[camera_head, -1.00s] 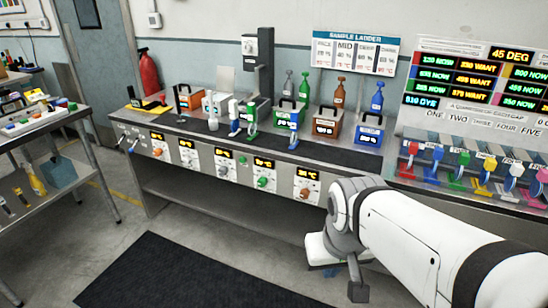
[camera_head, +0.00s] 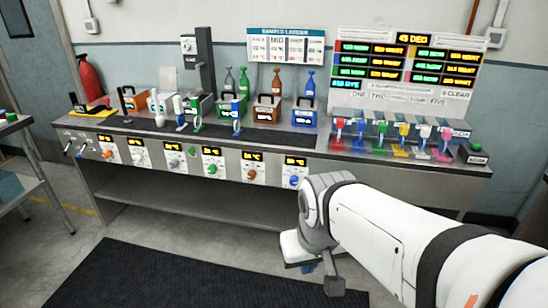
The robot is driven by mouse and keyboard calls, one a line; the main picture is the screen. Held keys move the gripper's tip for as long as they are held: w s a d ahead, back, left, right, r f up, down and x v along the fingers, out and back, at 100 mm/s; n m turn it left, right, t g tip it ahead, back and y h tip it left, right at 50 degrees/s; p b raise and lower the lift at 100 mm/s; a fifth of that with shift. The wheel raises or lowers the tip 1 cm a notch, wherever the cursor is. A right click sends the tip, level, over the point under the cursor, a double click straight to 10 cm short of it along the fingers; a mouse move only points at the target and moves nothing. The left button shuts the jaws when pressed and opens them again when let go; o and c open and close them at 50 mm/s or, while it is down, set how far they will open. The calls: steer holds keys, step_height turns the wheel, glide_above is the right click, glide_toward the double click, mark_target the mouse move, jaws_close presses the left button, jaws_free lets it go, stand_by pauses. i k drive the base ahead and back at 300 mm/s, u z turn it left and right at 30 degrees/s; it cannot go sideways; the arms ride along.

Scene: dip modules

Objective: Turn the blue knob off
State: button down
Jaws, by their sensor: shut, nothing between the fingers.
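The blue knob (camera_head: 294,181) is on the front panel of the workbench, at the right end of a row of dials, below a lit display (camera_head: 295,161). My gripper (camera_head: 306,267) is at the lower middle, on the end of my white arm, below and nearer than the knob and apart from it. It is partly hidden by my wrist; a small blue part shows under it. It holds nothing that I can see. The knob's pointer is too small to read.
Coloured levers (camera_head: 382,130) line the right of the bench (camera_head: 320,150). Bottles and carry boxes stand on top. A dark mat (camera_head: 170,270) lies on the clear floor in front.

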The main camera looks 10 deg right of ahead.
mark_target(293, 180)
steer(key=z, duration=0.35)
steer(key=i, duration=0.5)
steer(key=z, duration=0.7)
steer(key=k, duration=0.9)
steer(key=z, duration=0.25)
steer(key=i, duration=0.95)
